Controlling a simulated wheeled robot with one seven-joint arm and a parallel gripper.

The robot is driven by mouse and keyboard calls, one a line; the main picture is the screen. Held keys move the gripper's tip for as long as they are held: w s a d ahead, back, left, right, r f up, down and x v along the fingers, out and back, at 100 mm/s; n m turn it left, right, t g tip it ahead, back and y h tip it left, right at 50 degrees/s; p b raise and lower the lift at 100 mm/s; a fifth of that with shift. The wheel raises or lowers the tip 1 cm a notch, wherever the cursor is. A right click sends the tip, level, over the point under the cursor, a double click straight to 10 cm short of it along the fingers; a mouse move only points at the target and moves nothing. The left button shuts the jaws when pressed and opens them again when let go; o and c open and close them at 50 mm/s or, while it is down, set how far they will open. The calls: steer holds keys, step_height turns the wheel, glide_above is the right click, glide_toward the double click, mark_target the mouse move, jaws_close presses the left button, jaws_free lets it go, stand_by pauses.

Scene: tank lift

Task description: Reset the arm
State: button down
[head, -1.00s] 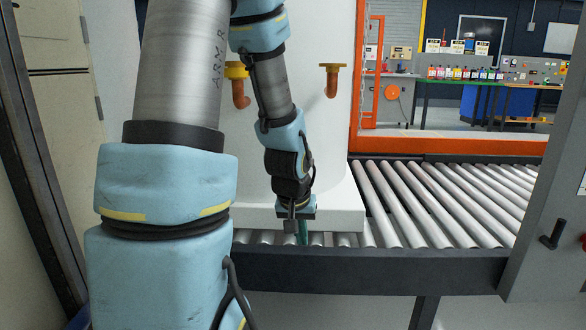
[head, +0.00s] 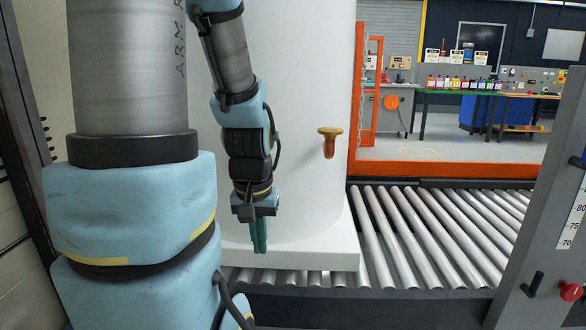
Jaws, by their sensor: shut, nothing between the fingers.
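My gripper (head: 259,238) hangs down near the middle of the head view, in front of the lower part of a large white tank (head: 300,190). Its green fingers are together and hold nothing. My arm comes down from the top of the view, with its large grey and blue links filling the left side. The tank stands on a white base (head: 320,258) on the roller conveyor (head: 420,230). A yellow and copper pipe fitting (head: 329,143) sticks out of the tank's side. My arm hides the tank's left part.
A grey panel (head: 550,260) with a black handle, a red knob (head: 570,291) and a scale stands at the right. An orange frame (head: 440,170) borders the conveyor's far side. Behind it, a bench (head: 465,92) holds several coloured bottles. The rollers right of the tank are clear.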

step_height(320, 180, up, 17)
steer(key=p, duration=1.4)
steer(key=shift+p, duration=0.35)
